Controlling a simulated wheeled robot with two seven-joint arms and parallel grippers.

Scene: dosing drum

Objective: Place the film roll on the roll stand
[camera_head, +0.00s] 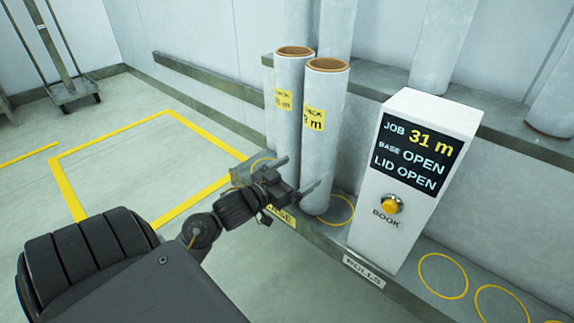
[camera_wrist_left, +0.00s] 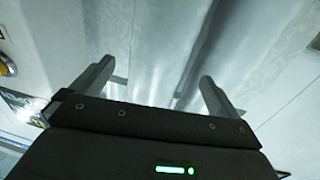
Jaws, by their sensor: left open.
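Two tall whitish film rolls with brown core tops stand upright side by side on a low grey ledge (camera_head: 318,232). The front roll (camera_head: 322,150) has a yellow label ending in "9 m". The rear roll (camera_head: 290,75) has a similar label, partly hidden. My left gripper (camera_head: 302,171) is open and empty, its fingers pointing at the lower part of the rolls. In the left wrist view, pale roll surfaces (camera_wrist_left: 155,50) show beyond the open fingers; contact cannot be told. My right gripper is out of view. I cannot tell which part is the roll stand.
A white box (camera_head: 425,125) with a screen reading "JOB 31 m, BASE OPEN, LID OPEN" and a yellow button (camera_head: 392,204) stands right of the rolls. Empty yellow circles (camera_head: 442,276) mark the ledge further right. A yellow floor outline (camera_head: 68,190) and a trolley (camera_head: 75,90) are at left.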

